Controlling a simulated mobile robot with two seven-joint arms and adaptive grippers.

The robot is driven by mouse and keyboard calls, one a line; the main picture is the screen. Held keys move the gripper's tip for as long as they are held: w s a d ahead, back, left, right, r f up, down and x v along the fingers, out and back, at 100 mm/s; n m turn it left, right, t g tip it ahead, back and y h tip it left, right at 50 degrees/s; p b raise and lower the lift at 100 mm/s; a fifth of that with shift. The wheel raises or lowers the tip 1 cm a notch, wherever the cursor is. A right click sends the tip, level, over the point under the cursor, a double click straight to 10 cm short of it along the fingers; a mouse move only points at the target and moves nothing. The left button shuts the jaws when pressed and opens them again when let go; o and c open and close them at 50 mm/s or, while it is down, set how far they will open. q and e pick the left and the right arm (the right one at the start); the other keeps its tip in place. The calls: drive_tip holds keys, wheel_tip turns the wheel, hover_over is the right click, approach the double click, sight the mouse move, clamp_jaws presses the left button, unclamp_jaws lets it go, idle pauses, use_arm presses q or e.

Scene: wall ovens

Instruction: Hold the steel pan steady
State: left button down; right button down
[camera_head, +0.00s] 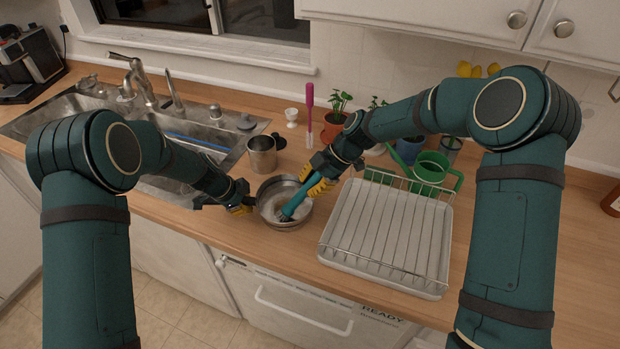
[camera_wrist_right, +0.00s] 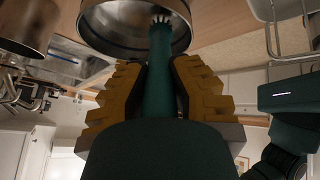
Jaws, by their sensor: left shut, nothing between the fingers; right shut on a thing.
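The steel pan (camera_head: 268,210) sits on the wooden counter between my two grippers, right of the sink; in the right wrist view its rim and inside (camera_wrist_right: 105,35) show at the top. My left gripper (camera_head: 242,208) is shut at the pan's left side, with nothing seen between its fingers; whether it touches the rim I cannot tell. My right gripper (camera_head: 319,184) is shut on a green brush (camera_head: 296,204), whose handle (camera_wrist_right: 161,75) runs between the yellow fingers. The brush's bristled head is down inside the pan.
A dish rack (camera_head: 385,235) stands close right of the pan. A steel pot (camera_head: 262,155) stands behind it, beside the sink (camera_head: 215,140). A green watering can (camera_head: 430,170), potted plant (camera_head: 335,122) and pink brush (camera_head: 309,105) stand at the back. The counter's front edge is near the pan.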

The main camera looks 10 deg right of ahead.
drive_tip(key=shift+r, duration=4)
drive_tip(key=shift+f, duration=0.1)
drive_tip(key=shift+d+f, duration=0.45)
drive_tip(key=shift+d, duration=0.15)
drive_tip(key=shift+r, duration=0.35)
drive_tip(key=shift+f, duration=0.15)
